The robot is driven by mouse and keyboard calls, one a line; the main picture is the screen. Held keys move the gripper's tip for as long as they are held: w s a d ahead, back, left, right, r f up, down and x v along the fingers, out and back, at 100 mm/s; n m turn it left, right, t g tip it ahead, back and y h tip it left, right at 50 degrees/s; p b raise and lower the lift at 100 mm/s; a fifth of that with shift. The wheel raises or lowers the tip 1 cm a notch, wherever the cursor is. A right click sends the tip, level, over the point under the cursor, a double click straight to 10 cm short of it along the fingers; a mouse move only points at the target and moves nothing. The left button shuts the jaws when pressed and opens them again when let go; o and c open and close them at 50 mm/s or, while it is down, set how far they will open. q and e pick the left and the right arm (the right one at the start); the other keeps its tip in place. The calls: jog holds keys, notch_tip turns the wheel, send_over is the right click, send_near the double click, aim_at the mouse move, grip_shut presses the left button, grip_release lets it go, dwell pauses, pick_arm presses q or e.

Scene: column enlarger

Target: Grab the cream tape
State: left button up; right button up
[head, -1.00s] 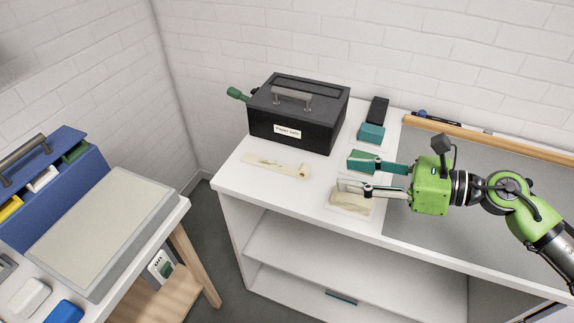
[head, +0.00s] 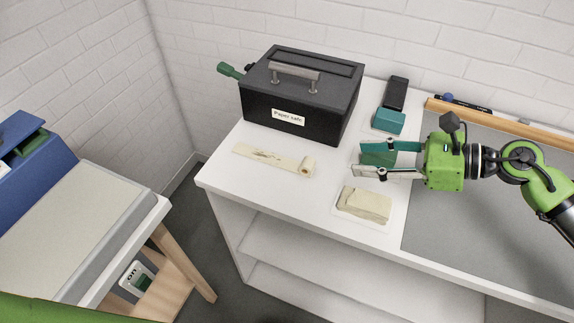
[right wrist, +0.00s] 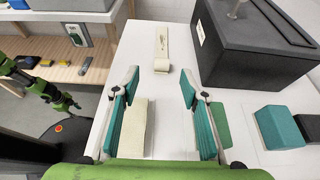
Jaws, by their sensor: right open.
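The cream tape (head: 272,160) lies on the white counter in front of the black box, a flat strip with a small roll at its right end. In the right wrist view the tape (right wrist: 161,48) lies beyond the fingertips, lined up with the gap between them. My right gripper (head: 357,161) is open, to the right of the tape and apart from it, with nothing between its fingers. In the wrist view it (right wrist: 161,85) shows both fingers spread. Part of my left arm (right wrist: 42,88) shows in the wrist view; its finger state is unclear.
A cream block (head: 364,204) and a green block (head: 379,153) lie near my right gripper. A teal block (head: 390,121) is behind, and the black box labelled Paper safe (head: 300,97) stands behind the tape. Counter around the tape is clear.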

aim_at(312, 163)
notch_tip(312, 163, down, 3)
jog(key=shift+w+r+b, duration=0.1)
jog(key=shift+w+b, duration=0.05)
jog(key=shift+b, duration=0.75)
jog(key=shift+f, duration=0.3)
jog(key=shift+w+a, duration=0.15)
jog(key=shift+a, duration=0.15)
jog(key=p+x, duration=0.2)
jog(key=x, duration=0.5)
jog(key=shift+a+r, duration=0.1)
jog(key=shift+a, duration=0.05)
jog(key=p+x, duration=0.2)
jog(key=x, duration=0.3)
jog(key=shift+w+a+p, duration=0.1)
jog(key=shift+w+p, duration=0.1)
jog(key=shift+p, duration=0.1)
jog(key=shift+w+a+f, duration=0.1)
jog(key=shift+a+f, duration=0.15)
jog(key=shift+f, duration=0.2)
pick_arm(q)
jog(key=shift+w+r, duration=0.15)
jog(key=shift+r, duration=0.75)
pick_arm(e)
jog(key=c, duration=1.1)
